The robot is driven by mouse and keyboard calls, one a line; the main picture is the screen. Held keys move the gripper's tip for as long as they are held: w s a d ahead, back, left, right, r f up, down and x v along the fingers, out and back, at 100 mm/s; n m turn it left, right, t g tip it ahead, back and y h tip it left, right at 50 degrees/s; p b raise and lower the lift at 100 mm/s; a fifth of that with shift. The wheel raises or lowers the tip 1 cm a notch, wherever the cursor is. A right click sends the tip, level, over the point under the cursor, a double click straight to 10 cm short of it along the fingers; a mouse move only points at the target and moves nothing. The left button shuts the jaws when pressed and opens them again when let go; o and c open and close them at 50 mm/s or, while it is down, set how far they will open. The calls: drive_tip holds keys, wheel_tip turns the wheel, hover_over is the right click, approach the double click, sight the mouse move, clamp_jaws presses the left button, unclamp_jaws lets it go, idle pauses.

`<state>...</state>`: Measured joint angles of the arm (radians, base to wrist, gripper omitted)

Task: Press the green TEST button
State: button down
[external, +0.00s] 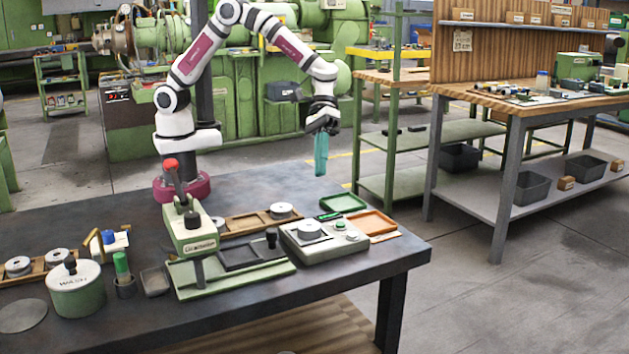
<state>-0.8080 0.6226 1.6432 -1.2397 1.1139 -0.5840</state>
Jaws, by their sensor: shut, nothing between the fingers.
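A grey-white test box (300,255) sits near the right end of the dark table. A round grey disc (310,230) lies on its top. A small green button (340,225) shows on its top to the right of the disc, with a pale round knob or button just in front of it. Any lettering by the button is too small to read. My gripper (321,172) points down in the air above and behind the box, apart from it. Its teal fingers are shut and empty.
A green tray (342,202) and an orange tray (371,222) lie behind and right of the box. A green press with a red-tipped lever (191,230) stands to its left. The table's right edge is close.

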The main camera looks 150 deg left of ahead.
drive_tip(key=a+n, duration=0.1)
drive_tip(key=a+f+n, duration=0.1)
drive_tip(key=a, duration=0.1)
drive_tip(key=a+f+t, duration=0.1)
drive_tip(key=a, duration=0.1)
drive_tip(key=shift+w+a+n+y, duration=0.15)
drive_tip(key=shift+w+n+y, duration=0.15)
drive_tip(key=shift+n, duration=0.1)
approach(340, 225)
drive_tip(key=shift+w+d+f, duration=0.3)
drive_tip(key=shift+w+f, duration=0.15)
drive_tip(key=shift+w, duration=0.35)
drive_tip(key=shift+w+d+f, duration=0.25)
drive_tip(key=shift+w+f, duration=0.25)
drive_tip(key=shift+w, duration=0.3)
drive_tip(key=shift+w+d+f, duration=0.3)
drive_tip(key=shift+w+f, duration=0.15)
drive_tip(key=shift+w, duration=0.3)
drive_tip(key=shift+f, duration=0.4)
drive_tip(key=shift+f, duration=0.4)
drive_tip(key=shift+r, duration=0.1)
idle(0.4)
drive_tip(key=shift+r, duration=0.75)
